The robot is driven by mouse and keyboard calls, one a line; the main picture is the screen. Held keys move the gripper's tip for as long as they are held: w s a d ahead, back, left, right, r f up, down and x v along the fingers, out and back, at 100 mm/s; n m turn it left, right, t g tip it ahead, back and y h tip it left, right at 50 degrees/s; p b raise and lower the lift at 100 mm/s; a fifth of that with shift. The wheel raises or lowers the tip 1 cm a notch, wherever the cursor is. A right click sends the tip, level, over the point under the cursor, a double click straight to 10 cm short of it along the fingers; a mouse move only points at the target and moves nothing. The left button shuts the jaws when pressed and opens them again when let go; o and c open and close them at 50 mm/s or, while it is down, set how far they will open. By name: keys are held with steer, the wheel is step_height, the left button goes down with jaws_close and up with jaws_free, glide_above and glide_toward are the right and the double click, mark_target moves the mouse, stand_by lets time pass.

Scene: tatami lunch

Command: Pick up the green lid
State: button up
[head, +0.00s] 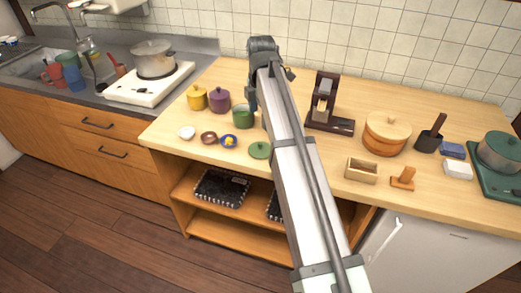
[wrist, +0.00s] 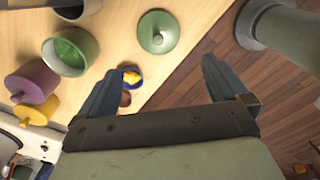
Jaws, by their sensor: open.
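The green lid (head: 260,150) lies flat near the front edge of the wooden counter, in front of the green pot (head: 242,118). In the wrist view the round lid (wrist: 158,32) shows its knob upward, and the open pot (wrist: 70,50) holds something bright green. My gripper (wrist: 158,70) is open and empty, its two dark fingers spread apart. The lid appears beyond the fingertips, roughly between their lines and not touched. In the head view my arm hides the gripper's fingers.
Yellow (head: 197,97) and purple (head: 220,99) lidded pots stand left of the green pot. Small bowls, including a blue one (head: 228,140), line the front edge left of the lid. A wooden box (head: 361,170) and round tub (head: 387,134) stand to the right.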

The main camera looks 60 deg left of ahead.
mark_target(261, 143)
step_height(261, 143, down, 13)
steer(key=shift+a+f, duration=0.1)
steer(key=shift+a, duration=0.05)
stand_by(0.6)
steer(key=shift+c, duration=0.5)
steer(key=c, duration=0.7)
steer(key=r, duration=0.9)
steer(key=shift+s+a+r, duration=0.15)
steer(key=shift+s+r, duration=0.15)
steer(key=shift+r, duration=0.05)
steer(key=a+r, duration=0.1)
steer(key=a, duration=0.4)
steer(key=w+a+r, duration=0.1)
steer(key=a, duration=0.5)
steer(key=a+r, duration=0.2)
steer(key=a, duration=0.3)
steer(key=shift+w+a, duration=0.25)
steer(key=shift+a, duration=0.05)
